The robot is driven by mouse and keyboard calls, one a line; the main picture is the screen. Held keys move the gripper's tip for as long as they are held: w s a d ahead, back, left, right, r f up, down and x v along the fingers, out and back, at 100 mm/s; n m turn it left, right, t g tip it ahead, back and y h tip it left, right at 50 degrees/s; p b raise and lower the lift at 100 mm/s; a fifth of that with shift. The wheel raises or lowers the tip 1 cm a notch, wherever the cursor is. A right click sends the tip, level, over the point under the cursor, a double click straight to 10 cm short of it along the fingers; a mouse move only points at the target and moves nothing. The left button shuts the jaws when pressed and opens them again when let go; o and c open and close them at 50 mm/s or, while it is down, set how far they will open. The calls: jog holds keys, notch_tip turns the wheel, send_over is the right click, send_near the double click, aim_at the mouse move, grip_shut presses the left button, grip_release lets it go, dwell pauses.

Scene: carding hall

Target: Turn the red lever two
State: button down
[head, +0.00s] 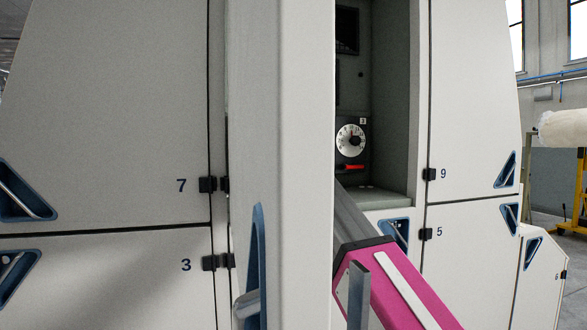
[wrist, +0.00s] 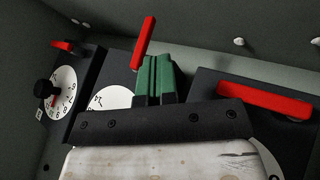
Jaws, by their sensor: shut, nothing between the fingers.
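In the wrist view, three red levers show on dark panels inside a recess. The middle red lever (wrist: 144,42) stands steeply, leaning slightly right at its top, beside a partly covered white dial; its number label is not visible. My gripper (wrist: 157,60) has green fingers, shut and empty, just right of this lever's lower part; I cannot tell whether they touch. The right lever (wrist: 264,102) lies nearly level. The left lever (wrist: 64,46) is beside a dial with a black knob (wrist: 46,90). The head view shows a level red lever (head: 350,167) under the dial marked 3; my gripper is hidden there.
An open pale door (head: 285,120) stands edge-on before the recess (head: 390,100) and hides part of it. Closed cabinet doors marked 7 (head: 120,120) and 9 (head: 470,110) flank it. The recess walls are close around my gripper.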

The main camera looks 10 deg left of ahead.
jog(key=x, duration=0.8)
jog(key=shift+r, duration=0.1)
jog(key=shift+w+d+t+h, duration=0.1)
jog(key=shift+d+t+h, duration=0.1)
jog(key=shift+t+h, duration=0.25)
dwell(0.3)
jog(key=shift+w+d+f+n+t+h, duration=0.2)
jog(key=shift+d+f+n+t+h, duration=0.1)
jog(key=shift+t+h, duration=0.3)
jog(key=shift+w+d+f+n+t+h, duration=0.2)
jog(key=shift+d+t+h, duration=0.15)
jog(key=shift+h, duration=0.3)
jog(key=d+t+h, duration=0.1)
jog(key=w+n+t+h, duration=0.1)
jog(key=t+h, duration=0.1)
jog(key=shift+d+r, duration=0.15)
jog(key=shift+d, duration=0.2)
jog(key=shift+w+d+r, duration=0.15)
jog(key=shift+d, duration=0.1)
